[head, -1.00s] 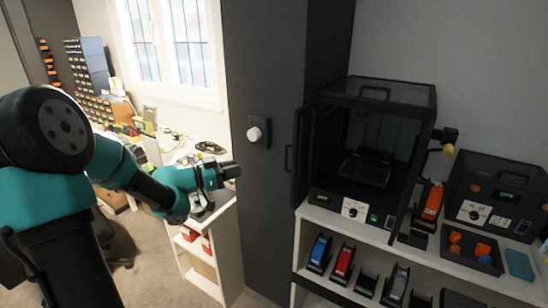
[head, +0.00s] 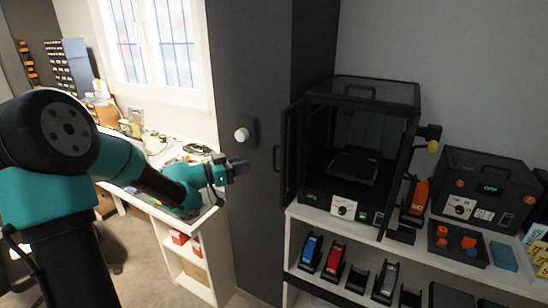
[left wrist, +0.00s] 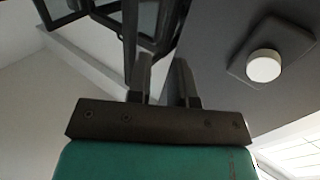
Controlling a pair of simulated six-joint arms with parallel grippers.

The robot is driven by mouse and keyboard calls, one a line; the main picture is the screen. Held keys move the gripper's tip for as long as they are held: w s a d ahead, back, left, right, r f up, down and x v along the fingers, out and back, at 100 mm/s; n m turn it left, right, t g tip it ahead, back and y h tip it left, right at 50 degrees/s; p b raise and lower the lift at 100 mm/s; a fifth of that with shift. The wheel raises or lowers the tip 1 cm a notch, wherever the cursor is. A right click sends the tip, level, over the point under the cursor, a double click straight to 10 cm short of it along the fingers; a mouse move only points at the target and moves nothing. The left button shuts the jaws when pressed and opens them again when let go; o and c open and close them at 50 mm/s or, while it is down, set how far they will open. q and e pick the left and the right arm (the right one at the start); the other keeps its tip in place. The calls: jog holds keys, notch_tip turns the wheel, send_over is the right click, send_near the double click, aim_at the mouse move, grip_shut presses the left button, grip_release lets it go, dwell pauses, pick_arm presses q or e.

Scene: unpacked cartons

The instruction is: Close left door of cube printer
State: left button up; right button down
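The cube printer (head: 340,205) is a black box on the white shelf, with a control panel at the bottom of its front. Its left door (head: 291,152) stands open, swung out to the left of the printer, with a dark handle on it. The right door (head: 399,180) also appears swung outward. My left gripper (head: 240,168) is left of the left door, apart from it and empty. In the left wrist view my left gripper (left wrist: 165,82) has its fingers apart, with dark printer framing above them. My right gripper is not in view.
A dark tall cabinet or wall panel (head: 255,70) with a white round knob (head: 242,134) stands behind my left gripper. An orange tool (head: 419,196), a second black device (head: 485,185) and a tray (head: 457,245) sit right of the printer. Open space lies before the shelf.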

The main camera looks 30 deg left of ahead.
aim_at(274, 169)
pick_arm(q)
jog(key=x, duration=1.1)
jog(key=shift+w, duration=0.15)
grip_shut()
